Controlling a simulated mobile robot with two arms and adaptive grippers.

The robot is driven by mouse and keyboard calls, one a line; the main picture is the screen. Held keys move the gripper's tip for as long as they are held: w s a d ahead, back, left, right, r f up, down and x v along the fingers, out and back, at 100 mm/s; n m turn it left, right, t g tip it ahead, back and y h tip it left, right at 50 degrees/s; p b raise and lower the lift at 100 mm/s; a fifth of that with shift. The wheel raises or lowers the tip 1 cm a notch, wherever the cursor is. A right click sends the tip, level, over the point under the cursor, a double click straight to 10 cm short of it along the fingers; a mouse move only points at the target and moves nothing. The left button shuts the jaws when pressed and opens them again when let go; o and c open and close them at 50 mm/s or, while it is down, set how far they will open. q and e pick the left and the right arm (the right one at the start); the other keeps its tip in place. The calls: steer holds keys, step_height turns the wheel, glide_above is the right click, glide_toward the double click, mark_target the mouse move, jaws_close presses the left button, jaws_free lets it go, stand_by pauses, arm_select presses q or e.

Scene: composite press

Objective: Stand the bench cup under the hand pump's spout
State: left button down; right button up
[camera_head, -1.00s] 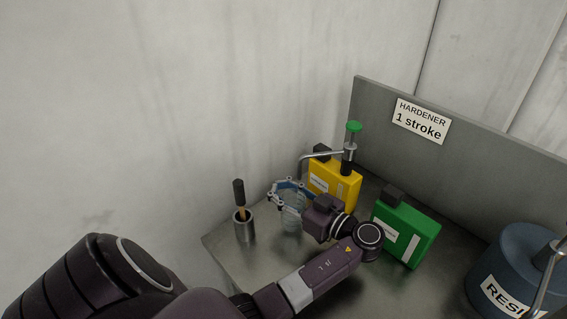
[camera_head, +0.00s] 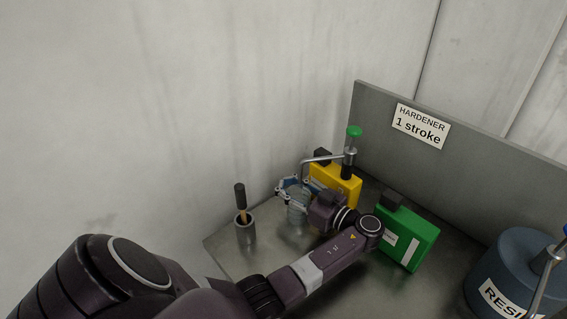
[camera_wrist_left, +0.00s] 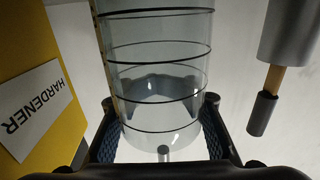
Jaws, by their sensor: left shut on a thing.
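The clear bench cup (camera_head: 297,216) stands on the metal bench, with dark ring lines in the left wrist view (camera_wrist_left: 160,75). My left gripper (camera_head: 294,188) is shut around its upper part, one finger on each side. The hand pump (camera_head: 349,160) has a green knob and rises by the yellow hardener can (camera_head: 338,183). Its bent spout (camera_head: 318,159) reaches left, close above the cup and gripper. A small grey tip (camera_wrist_left: 163,153) shows near the cup's rim in the left wrist view. Exact alignment is unclear. My right gripper is not in view.
A metal holder (camera_head: 245,234) with a dark-handled tool stands left of the cup. A green can (camera_head: 407,238) stands right of my left wrist, and a blue resin drum (camera_head: 513,262) at the far right. A grey panel (camera_head: 480,150) bounds the back.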

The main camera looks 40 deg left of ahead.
mark_target(308, 198)
arm_select(q)
steer(key=c, duration=1.3)
jaws_free()
steer(key=shift+f, duration=0.1)
steer(key=shift+o, duration=0.2)
steer(key=shift+r, duration=0.2)
steer(key=d+b, duration=0.1)
steer(key=d, duration=0.2)
steer(key=d+b, duration=0.1)
steer(key=d, duration=0.2)
steer(key=shift+w+d+f+b, duration=0.2)
steer(key=shift+d+b, duration=0.1)
steer(key=shift+b, duration=0.05)
steer(key=shift+d+r, duration=0.15)
steer(key=shift+d, duration=0.3)
